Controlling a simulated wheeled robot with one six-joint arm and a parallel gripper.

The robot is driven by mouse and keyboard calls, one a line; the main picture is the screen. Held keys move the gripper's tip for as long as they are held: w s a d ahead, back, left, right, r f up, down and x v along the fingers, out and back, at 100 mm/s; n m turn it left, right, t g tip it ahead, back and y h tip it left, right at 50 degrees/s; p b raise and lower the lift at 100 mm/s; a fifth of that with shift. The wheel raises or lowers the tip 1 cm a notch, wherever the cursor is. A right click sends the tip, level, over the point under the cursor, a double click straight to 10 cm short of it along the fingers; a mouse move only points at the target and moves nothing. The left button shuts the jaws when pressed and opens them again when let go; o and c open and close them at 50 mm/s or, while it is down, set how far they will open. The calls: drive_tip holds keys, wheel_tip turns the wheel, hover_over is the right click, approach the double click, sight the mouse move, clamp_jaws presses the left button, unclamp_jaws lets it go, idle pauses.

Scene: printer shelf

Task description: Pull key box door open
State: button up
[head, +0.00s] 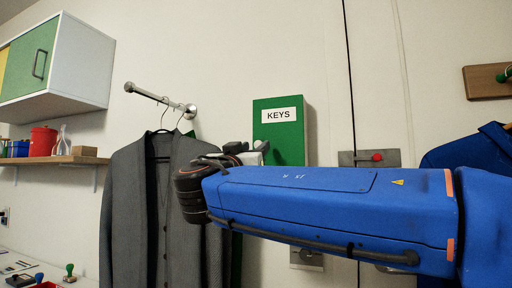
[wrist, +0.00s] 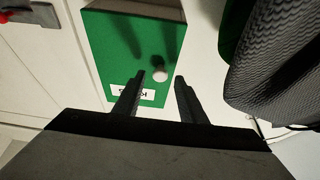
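The green key box (head: 290,134) with a white "KEYS" label hangs on the wall, in the middle of the head view. My blue arm hides its lower part. In the wrist view the box (wrist: 108,58) appears upside down, its door looking closed. A round pale knob (wrist: 159,73) sits on the door. My gripper (wrist: 161,76) is open, with its two dark fingers apart and pointing toward the door. The knob shows between the fingertips in the wrist view; I cannot tell whether they reach around it. In the head view my gripper (head: 248,150) is partly hidden by my wrist.
A grey cardigan (head: 128,205) hangs from a wall rail (head: 150,95) just left of the box. A metal latch plate with a red knob (head: 377,157) and a blue garment (head: 480,150) are to the right. A green-doored cabinet (head: 38,62) and shelf (head: 50,160) are far left.

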drive_tip(key=shift+x, duration=1.05)
drive_tip(key=shift+c, duration=0.7)
clamp_jaws()
drive_tip(key=shift+s, duration=0.1)
